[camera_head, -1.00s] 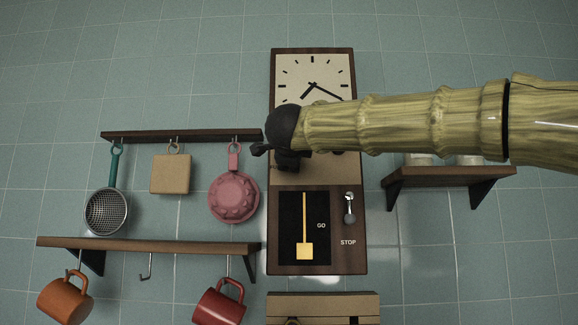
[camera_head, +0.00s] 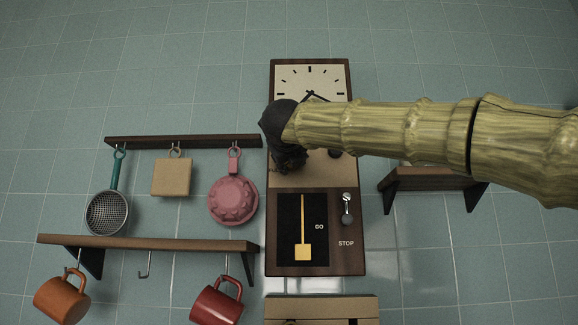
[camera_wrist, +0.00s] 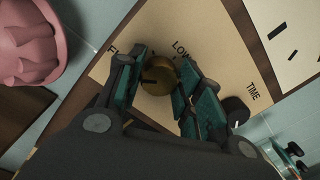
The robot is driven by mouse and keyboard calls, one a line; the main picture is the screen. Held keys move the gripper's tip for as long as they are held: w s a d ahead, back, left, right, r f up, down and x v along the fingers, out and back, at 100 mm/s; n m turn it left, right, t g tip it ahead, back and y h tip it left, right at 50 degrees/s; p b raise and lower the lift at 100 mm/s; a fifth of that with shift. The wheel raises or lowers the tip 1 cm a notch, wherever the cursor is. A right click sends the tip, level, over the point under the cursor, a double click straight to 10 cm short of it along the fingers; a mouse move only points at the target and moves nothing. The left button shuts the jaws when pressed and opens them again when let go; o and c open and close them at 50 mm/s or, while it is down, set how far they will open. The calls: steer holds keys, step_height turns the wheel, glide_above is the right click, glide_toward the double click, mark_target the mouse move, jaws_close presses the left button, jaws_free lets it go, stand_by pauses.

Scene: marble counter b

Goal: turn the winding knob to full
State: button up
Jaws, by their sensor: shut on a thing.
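The winding knob (camera_wrist: 157,80) is a round brass knob on the clock's beige panel (camera_wrist: 205,45). In the wrist view it sits between the fingers of my gripper (camera_wrist: 160,90), which is shut on it. A dark mark shows on the knob's left part. The word LOW is above the knob, and a partly hidden word starting with F is to its upper left. In the head view my gripper (camera_head: 288,158) is at the panel below the dial of the wall clock (camera_head: 316,232) and hides the knob.
A dark knob (camera_wrist: 236,110) by the word TIME is close to my right fingers. Below the panel are a pendulum window (camera_head: 290,222) and a GO/STOP lever (camera_head: 346,210). A pink pan (camera_head: 233,200) hangs to the left. A shelf (camera_head: 432,184) is under my arm.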

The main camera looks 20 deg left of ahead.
steer(key=shift+a+f+m+b, duration=0.15)
steer(key=shift+m+b, duration=0.25)
steer(key=shift+m, duration=0.5)
steer(key=o, duration=1)
steer(key=shift+o, duration=0.2)
steer(key=shift+d+r, duration=0.2)
steer(key=v, duration=1.2)
steer(key=shift+a, duration=0.1)
